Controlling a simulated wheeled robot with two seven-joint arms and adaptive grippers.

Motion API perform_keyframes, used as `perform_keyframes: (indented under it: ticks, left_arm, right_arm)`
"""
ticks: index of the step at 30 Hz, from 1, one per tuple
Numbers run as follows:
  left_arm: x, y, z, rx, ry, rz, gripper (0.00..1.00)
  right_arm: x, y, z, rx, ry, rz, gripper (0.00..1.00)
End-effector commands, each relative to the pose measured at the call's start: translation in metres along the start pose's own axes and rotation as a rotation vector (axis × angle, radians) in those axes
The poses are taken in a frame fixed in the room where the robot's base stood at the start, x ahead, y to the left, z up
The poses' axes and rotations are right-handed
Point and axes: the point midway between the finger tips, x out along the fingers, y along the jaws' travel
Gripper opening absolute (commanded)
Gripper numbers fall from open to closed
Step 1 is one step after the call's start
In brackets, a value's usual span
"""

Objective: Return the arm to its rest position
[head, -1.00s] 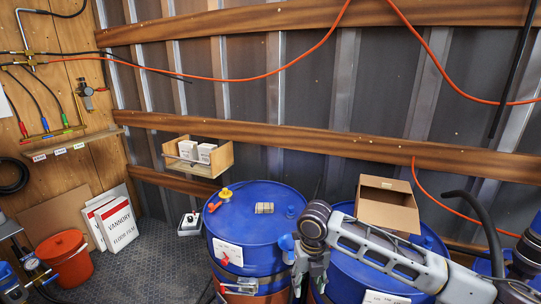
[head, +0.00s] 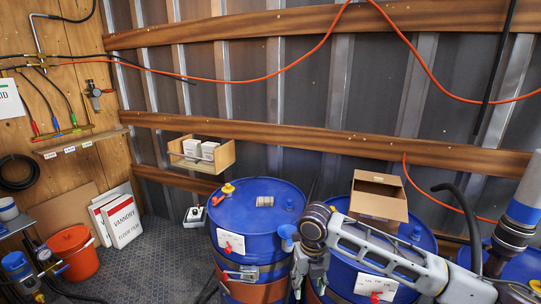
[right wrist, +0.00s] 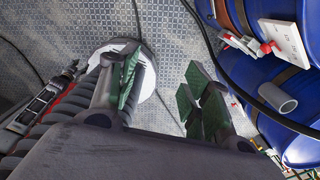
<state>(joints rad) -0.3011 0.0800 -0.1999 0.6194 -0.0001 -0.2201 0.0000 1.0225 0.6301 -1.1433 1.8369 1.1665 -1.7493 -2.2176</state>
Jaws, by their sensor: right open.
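My right arm comes in from the lower right of the head view, with its forearm slanting over the right blue drum (head: 345,283). My right gripper (head: 302,288) hangs down at the bottom, in front of the gap between the drums. In the right wrist view its two green-padded fingers (right wrist: 160,97) stand apart with nothing between them, above the patterned metal floor. My left gripper is in neither current view.
The left blue drum (head: 250,215) stands close by the right gripper. An open cardboard box (head: 378,200) sits on the right drum. A hose (right wrist: 285,98) and drum sides show in the wrist view. An orange bucket (head: 74,252) stands at left; floor between is open.

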Motion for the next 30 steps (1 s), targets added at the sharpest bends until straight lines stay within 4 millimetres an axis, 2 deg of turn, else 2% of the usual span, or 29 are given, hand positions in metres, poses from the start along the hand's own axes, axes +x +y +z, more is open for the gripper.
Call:
perform_keyframes:
  ticks: [7,17,26,30]
  left_arm:
    - [0.000,0.000,-0.001,0.000,0.001,0.000,0.51]
    - [0.000,0.000,-0.001,0.000,0.001,0.000,0.51]
    - [0.000,-0.001,-0.003,0.000,0.004,0.000,0.51]
    - [0.000,0.000,-0.003,0.000,0.004,0.000,0.51]
  right_arm:
    - [0.000,0.000,0.000,0.000,0.000,0.000,0.49]
    - [0.012,0.004,0.011,0.088,-0.016,0.034,0.49]
    - [0.032,0.007,0.030,0.244,-0.042,0.089,0.49]
    - [0.050,0.009,0.044,0.363,-0.056,0.130,0.49]
